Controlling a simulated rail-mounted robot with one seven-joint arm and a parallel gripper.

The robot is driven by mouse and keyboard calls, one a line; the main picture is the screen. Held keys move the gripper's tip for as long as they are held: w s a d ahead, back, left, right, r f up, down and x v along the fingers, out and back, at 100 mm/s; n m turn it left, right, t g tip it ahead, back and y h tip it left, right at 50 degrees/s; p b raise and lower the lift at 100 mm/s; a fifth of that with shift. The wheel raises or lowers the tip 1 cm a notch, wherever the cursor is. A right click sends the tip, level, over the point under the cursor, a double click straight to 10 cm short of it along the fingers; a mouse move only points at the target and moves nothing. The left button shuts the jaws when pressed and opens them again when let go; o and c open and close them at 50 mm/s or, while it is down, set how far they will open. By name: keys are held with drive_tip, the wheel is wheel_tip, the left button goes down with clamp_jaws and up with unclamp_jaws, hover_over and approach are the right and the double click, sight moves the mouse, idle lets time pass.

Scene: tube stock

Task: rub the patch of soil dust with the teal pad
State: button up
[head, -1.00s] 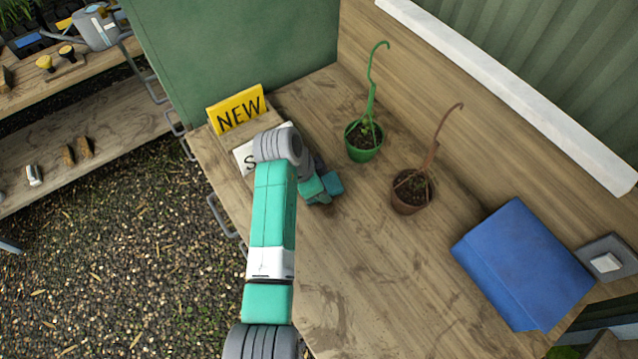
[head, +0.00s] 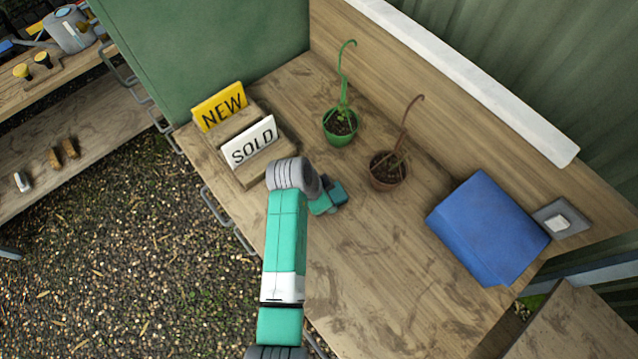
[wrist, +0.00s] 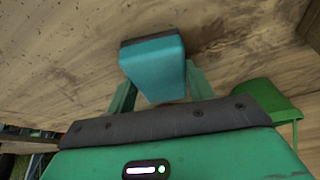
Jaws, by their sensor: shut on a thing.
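The teal pad (wrist: 153,68) is a block with a dark strip along its far edge. In the wrist view it sits between the two green fingers of my gripper (wrist: 158,88), which is shut on it. In the head view my gripper (head: 328,198) is over the wooden bench, right of the SOLD sign and left of the brown pot; the pad there is partly hidden by my arm. I cannot tell whether the pad touches the bench. Dark soil specks (wrist: 62,22) show on the wood beyond the pad at upper left in the wrist view. Brownish smudges also mark the bench in the head view.
A green pot (head: 341,127) and a brown pot (head: 388,171) hold tall hooked stems. A NEW sign (head: 219,106) and a SOLD sign (head: 250,142) stand in a wooden block at left. A blue box (head: 487,228) lies at right. The bench's front middle is clear.

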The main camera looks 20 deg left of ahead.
drive_tip(key=shift+s+d+r+p, duration=0.1)
drive_tip(key=shift+s+d+p, duration=0.4)
drive_tip(key=shift+d, duration=0.2)
drive_tip(key=shift+d+r+p, duration=0.15)
drive_tip(key=shift+p, duration=0.3)
wheel_tip(320, 180, up, 3)
drive_tip(key=shift+f+p, duration=0.2)
drive_tip(key=shift+p, duration=0.45)
wheel_tip(320, 180, up, 5)
drive_tip(key=p, duration=0.4)
drive_tip(key=shift+f, duration=0.1)
